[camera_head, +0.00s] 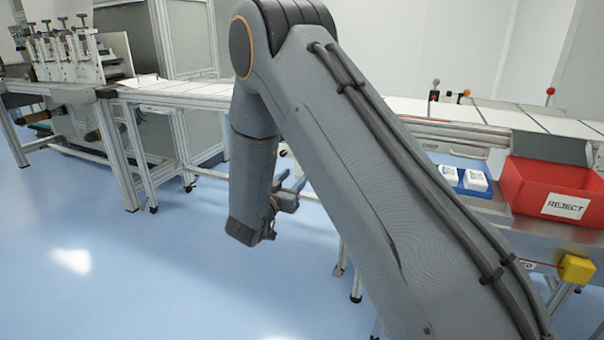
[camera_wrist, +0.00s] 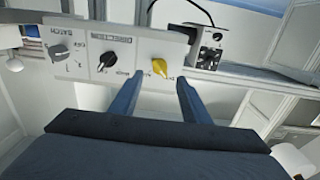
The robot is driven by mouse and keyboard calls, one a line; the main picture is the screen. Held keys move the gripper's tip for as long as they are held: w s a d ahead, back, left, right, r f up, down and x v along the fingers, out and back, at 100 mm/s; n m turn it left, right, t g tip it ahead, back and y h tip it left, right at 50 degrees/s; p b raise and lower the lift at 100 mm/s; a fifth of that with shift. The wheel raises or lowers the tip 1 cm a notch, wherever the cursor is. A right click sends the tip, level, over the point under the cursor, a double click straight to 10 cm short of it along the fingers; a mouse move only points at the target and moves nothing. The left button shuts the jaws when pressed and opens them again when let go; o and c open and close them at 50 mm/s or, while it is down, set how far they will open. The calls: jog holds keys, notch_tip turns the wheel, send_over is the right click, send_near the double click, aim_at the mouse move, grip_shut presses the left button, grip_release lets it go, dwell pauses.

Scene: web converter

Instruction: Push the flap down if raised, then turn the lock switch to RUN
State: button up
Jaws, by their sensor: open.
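In the wrist view a light panel (camera_wrist: 85,50) carries three rotary switches in a row. The small lettering is too blurred to tell which is the lock switch or where RUN is. My gripper (camera_wrist: 157,92) is open and empty, its two fingers apart below the black and yellow knobs; contact cannot be judged. My gripper also shows in the head view (camera_head: 285,196), over the floor beside the line. I cannot make out a flap.
A grey box with small dark controls (camera_wrist: 209,50) is right of the panel. In the head view a red REJECT bin (camera_head: 535,190) and a blue tray with white items (camera_head: 458,178) are at the right. A conveyor (camera_head: 190,92) runs behind. Open floor (camera_head: 110,250) lies left.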

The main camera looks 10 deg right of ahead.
jog(key=x, duration=0.6)
jog(key=shift+w+d, duration=0.2)
jog(key=shift+w, duration=0.05)
jog(key=c, duration=1)
